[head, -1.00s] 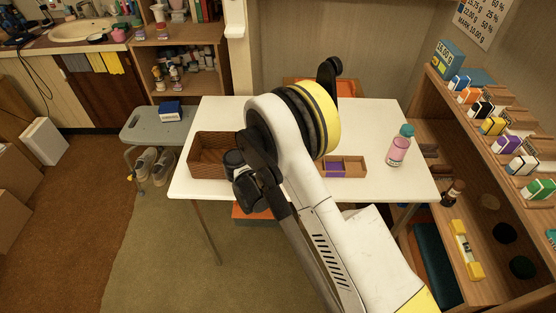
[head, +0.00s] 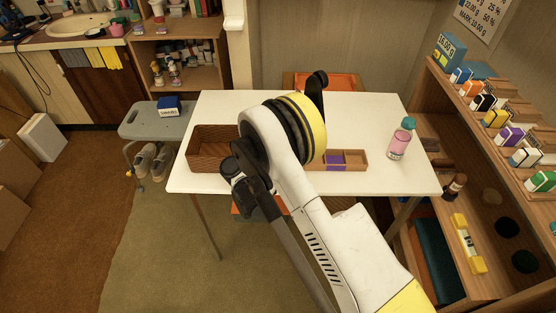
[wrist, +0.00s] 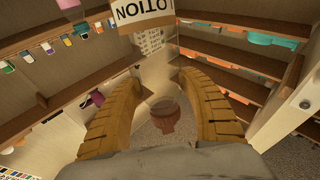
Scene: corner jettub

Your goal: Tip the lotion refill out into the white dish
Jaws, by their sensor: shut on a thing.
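In the wrist view the two ribbed tan fingers of my gripper (wrist: 160,80) stand apart, closed on the lotion refill. I cannot make out a white dish in either view.
The white table (head: 375,115) bears a brown wicker basket (head: 208,160), a divided wooden tray (head: 355,152) and a pink bottle with a teal cap (head: 400,143). Shelves of small boxes (head: 508,137) stand at the right. A grey stool (head: 150,125) stands left of the table.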

